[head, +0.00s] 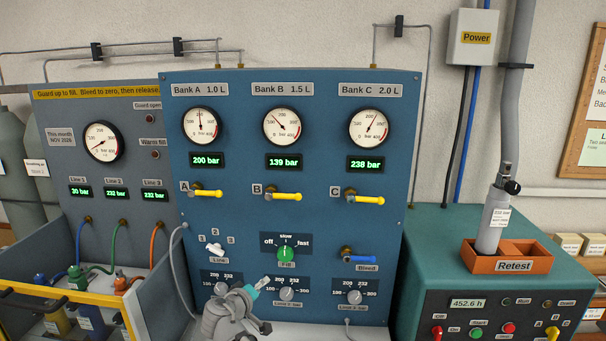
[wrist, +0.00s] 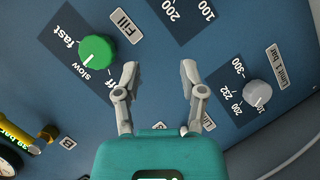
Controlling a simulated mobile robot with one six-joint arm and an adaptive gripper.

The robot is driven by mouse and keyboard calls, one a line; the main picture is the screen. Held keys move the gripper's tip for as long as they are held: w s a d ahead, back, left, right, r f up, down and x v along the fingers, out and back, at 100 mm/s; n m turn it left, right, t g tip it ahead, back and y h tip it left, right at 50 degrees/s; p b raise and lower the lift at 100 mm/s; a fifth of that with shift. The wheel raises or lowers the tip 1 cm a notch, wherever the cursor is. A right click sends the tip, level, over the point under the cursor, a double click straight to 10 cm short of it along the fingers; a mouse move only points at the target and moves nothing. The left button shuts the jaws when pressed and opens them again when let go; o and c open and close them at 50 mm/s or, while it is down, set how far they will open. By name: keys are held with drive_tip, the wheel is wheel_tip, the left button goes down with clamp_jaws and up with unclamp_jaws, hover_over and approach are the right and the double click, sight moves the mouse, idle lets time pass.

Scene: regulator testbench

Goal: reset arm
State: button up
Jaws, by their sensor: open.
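My gripper (wrist: 159,68) is open and empty. Its two grey fingers stand apart in front of the blue panel in the wrist view, between the green Fill knob (wrist: 97,54) and the grey Limit 1 knob (wrist: 257,93), touching neither. In the head view my arm is low in front of the panel (head: 235,120), and its teal gripper body shows below the Line switch (head: 215,249). The Fill knob (head: 286,254) appears to point at slow. The bank displays read 200, 139 and 238 bar.
Yellow handles for A (head: 206,193), B (head: 286,195) and C (head: 364,198) and a blue Bleed handle (head: 358,258) stick out of the panel. A grey cylinder (head: 490,222) stands in the orange Retest tray (head: 478,266) at right. A yellow-edged guarded bay (head: 60,297) lies at left.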

drive_tip(key=s+d+f+m+g, duration=0.2)
drive_tip(key=d+f+g, duration=0.1)
drive_tip(key=d, duration=0.5)
drive_tip(key=s+d+f+m+g, duration=0.1)
drive_tip(key=s+d+f+g, duration=0.2)
drive_tip(key=d, duration=0.5)
drive_tip(key=s+d+f+m+g+y, duration=0.1)
drive_tip(key=s+d+f+m+g, duration=0.1)
drive_tip(key=d, duration=0.6)
drive_tip(key=shift+s+d+f+m+g, duration=0.15)
drive_tip(key=shift+s+f+g, duration=0.2)
drive_tip(key=shift+f+g, duration=0.35)
drive_tip(key=shift+s+d+f+m+g, duration=0.15)
drive_tip(key=shift+s+f+g, duration=0.15)
drive_tip(key=shift+f+g, duration=0.4)
drive_tip(key=s+d+y, duration=0.1)
drive_tip(key=s, duration=0.1)
drive_tip(key=s+d+f+g+y, duration=0.1)
drive_tip(key=s, duration=0.1)
drive_tip(key=s+d+f+m+g+y, duration=0.1)
drive_tip(key=s+d, duration=0.1)
drive_tip(key=shift+y, duration=0.3)
drive_tip(key=shift+s+d+g+y, duration=0.25)
drive_tip(key=shift+s+g+y, duration=0.15)
drive_tip(key=shift+s, duration=0.1)
